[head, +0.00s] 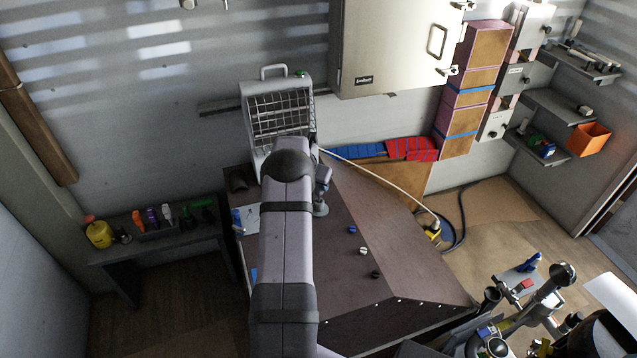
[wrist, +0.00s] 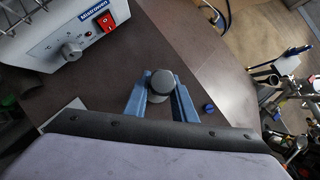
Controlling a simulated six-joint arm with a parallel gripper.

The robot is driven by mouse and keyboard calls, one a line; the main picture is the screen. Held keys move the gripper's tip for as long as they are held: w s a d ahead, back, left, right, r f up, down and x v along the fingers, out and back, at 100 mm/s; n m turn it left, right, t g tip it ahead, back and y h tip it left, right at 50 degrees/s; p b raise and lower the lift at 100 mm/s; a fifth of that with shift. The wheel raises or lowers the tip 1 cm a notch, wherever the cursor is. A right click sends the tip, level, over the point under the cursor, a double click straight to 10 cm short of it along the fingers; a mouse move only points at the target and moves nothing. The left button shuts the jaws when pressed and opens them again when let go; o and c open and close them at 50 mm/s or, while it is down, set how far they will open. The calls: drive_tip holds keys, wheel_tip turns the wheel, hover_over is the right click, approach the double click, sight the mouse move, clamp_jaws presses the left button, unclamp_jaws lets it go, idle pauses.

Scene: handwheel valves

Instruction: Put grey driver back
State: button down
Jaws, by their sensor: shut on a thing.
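In the wrist view my gripper (wrist: 160,102) has its two blue fingers shut on a dark grey, round-ended thing (wrist: 162,81), seen nearly end-on; I take it for the grey driver. Its shaft and tip cannot be made out. In the head view my gripper (head: 322,182) is partly behind my arm, over the brown bench, just below and right of the heater. A holder (head: 158,234) on the dark side table at the left carries orange, purple, white and green handles.
The heater (head: 279,112) stands at the back of the bench (head: 343,243); its red switch (wrist: 106,22) shows in the wrist view. Small blue, white and black caps lie right of my arm. A white cable (head: 375,176) crosses the bench's back right. A yellow object (head: 99,233) stands on the side table.

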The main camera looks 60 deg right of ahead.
drive_tip(key=shift+f, duration=0.4)
drive_tip(key=c, duration=0.6)
unclamp_jaws()
drive_tip(key=shift+r, duration=0.15)
drive_tip(key=p+v, duration=0.5)
drive_tip(key=v, duration=0.4)
drive_tip(key=shift+a+r, duration=0.25)
drive_tip(key=shift+r, duration=0.05)
idle(1.2)
drive_tip(key=shift+r, duration=0.1)
drive_tip(key=shift+b+v, duration=0.6)
drive_tip(key=shift+v, duration=2.95)
drive_tip(key=shift+a, duration=0.1)
